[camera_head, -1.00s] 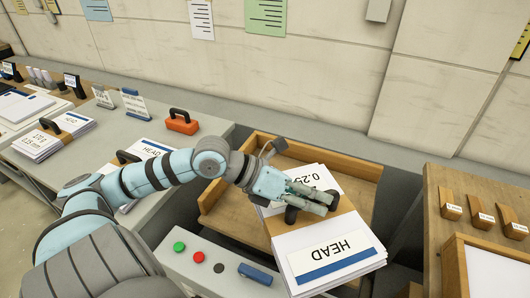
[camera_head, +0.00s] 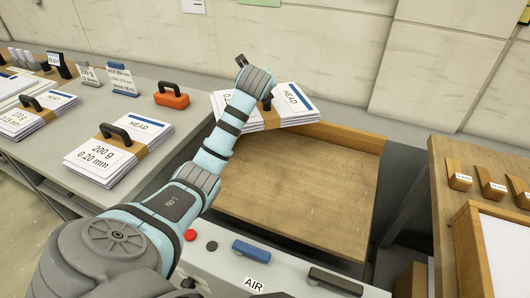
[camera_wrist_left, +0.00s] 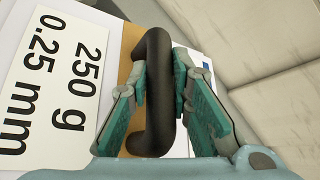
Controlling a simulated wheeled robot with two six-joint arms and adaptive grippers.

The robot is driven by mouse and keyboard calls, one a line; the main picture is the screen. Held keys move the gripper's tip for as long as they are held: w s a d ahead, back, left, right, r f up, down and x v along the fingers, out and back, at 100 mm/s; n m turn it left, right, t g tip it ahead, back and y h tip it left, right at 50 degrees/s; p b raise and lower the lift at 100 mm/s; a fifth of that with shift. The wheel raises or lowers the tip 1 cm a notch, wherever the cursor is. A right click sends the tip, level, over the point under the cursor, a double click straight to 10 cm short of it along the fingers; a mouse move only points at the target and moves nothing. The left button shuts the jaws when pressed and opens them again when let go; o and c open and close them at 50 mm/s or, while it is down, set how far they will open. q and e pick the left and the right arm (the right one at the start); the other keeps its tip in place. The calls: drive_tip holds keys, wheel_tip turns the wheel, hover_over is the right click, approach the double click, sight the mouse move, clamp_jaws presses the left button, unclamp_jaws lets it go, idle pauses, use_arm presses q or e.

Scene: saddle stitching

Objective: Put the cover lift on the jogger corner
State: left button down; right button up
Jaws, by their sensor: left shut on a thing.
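The cover lift (camera_head: 290,106) is a stack of white sheets with a tan band and a black handle, labelled 250 g 0.25 mm in the left wrist view (camera_wrist_left: 54,85). My left gripper (camera_wrist_left: 160,92) is shut on its black handle (camera_wrist_left: 153,132). The lift is over the far-left corner of the jogger, a wooden tray (camera_head: 300,195); my arm hides part of it. I cannot tell whether the lift touches the tray's walls. The tray's bare floor shows in front of it. My right gripper is not in view.
Another banded stack labelled 200 g 0.20 mm (camera_head: 118,150) lies on the grey bench at left, beside an orange handled block (camera_head: 171,95). A control panel with a blue lever (camera_head: 252,251) runs along the tray's front. A wooden stand (camera_head: 455,180) is at right.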

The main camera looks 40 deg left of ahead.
use_arm(q)
drive_tip(key=n, duration=0.1)
drive_tip(key=n+g+y+b, duration=0.1)
drive_tip(key=n+g+y, duration=0.1)
drive_tip(key=shift+a+f+b, duration=0.25)
drive_tip(key=shift+a+b, duration=0.1)
drive_tip(key=n+g+y+b, duration=0.1)
drive_tip(key=s+d+r+n+g+y+b, duration=0.1)
drive_tip(key=n+g, duration=0.1)
drive_tip(key=shift+d+r, duration=0.15)
drive_tip(key=shift+r, duration=0.05)
drive_tip(key=s+d+r+n+g+y+b, duration=0.1)
drive_tip(key=s+d+r+n+g+b, duration=0.15)
drive_tip(key=d+r+n+g, duration=0.2)
drive_tip(key=shift+m+t, duration=0.25)
drive_tip(key=shift+m, duration=0.1)
drive_tip(key=f+b, duration=0.1)
drive_tip(key=f, duration=0.5)
drive_tip(key=f+b, duration=0.1)
drive_tip(key=f, duration=0.6)
drive_tip(key=f+b, duration=0.1)
drive_tip(key=f, duration=0.5)
drive_tip(key=shift+s+a+f+b, duration=0.15)
drive_tip(key=shift+s+a+b, duration=0.1)
drive_tip(key=shift+b, duration=0.1)
drive_tip(key=c, duration=1.5)
unclamp_jaws()
drive_tip(key=shift+s, duration=0.1)
drive_tip(key=shift+o, duration=0.2)
drive_tip(key=shift+d, duration=0.1)
